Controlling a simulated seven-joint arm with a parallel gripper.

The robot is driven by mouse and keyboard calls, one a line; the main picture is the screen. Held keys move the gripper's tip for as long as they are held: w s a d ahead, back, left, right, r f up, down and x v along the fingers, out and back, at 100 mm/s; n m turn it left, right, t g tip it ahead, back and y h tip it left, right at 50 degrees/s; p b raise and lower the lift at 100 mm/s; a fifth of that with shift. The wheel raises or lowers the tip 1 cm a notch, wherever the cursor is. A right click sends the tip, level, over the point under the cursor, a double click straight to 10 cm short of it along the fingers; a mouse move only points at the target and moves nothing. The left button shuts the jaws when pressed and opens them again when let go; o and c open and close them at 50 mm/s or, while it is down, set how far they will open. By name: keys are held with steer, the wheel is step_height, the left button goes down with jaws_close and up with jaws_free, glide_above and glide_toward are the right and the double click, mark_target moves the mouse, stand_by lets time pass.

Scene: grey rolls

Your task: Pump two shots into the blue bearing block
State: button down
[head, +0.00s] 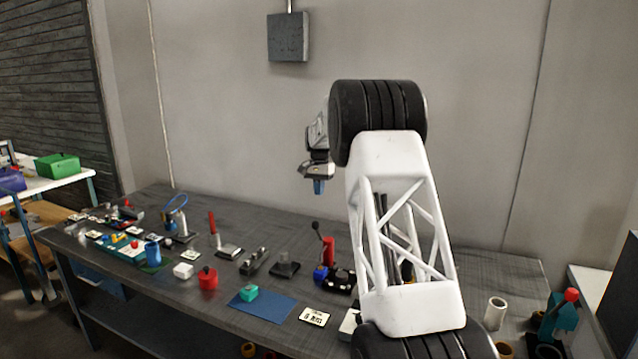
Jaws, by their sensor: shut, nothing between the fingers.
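My gripper (318,186) hangs in the air above the back of the workbench, its blue fingertips pointing down and shut, with nothing held. Below it on the bench, a red post (328,250) stands beside a tilted dark lever (318,232) with a round dark knob; this looks like the pump. A small blue block (320,273) sits at its foot, next to a black part (341,280); it may be the blue bearing block. My gripper touches none of these. My white arm link hides the bench to their right.
The bench (400,258) is crowded: a blue mat (272,309) with a teal block (249,293), a red can (208,279), a white label plate (314,316) and a blue cylinder (153,254). A grey box (288,37) hangs on the wall. The air around my gripper is free.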

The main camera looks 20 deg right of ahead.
steer(key=shift+s+a+f, duration=0.35)
steer(key=shift+s+f, duration=0.25)
steer(key=shift+f, duration=0.65)
steer(key=shift+s+a+f, duration=0.35)
steer(key=shift+s+f, duration=0.2)
steer(key=shift+f, duration=0.7)
steer(key=shift+s+a+f, duration=0.35)
steer(key=shift+s+f, duration=0.25)
steer(key=shift+f, duration=0.65)
steer(key=shift+s+a+f+t+h, duration=0.15)
steer(key=shift+s+a+t+h, duration=0.25)
steer(key=shift+s+a, duration=0.1)
steer(key=shift+s+a+f+t+h, duration=0.3)
steer(key=shift+s+a+t+h, duration=0.2)
steer(key=shift+a, duration=0.05)
steer(key=s+a+f+t+h, duration=0.3)
steer(key=s+a+f, duration=0.1)
steer(key=f, duration=0.4)
steer(key=shift+s+a+t+h, duration=0.3)
steer(key=shift+s+a+h, duration=0.1)
steer(key=shift+s, duration=0.05)
steer(key=shift+f, duration=0.1)
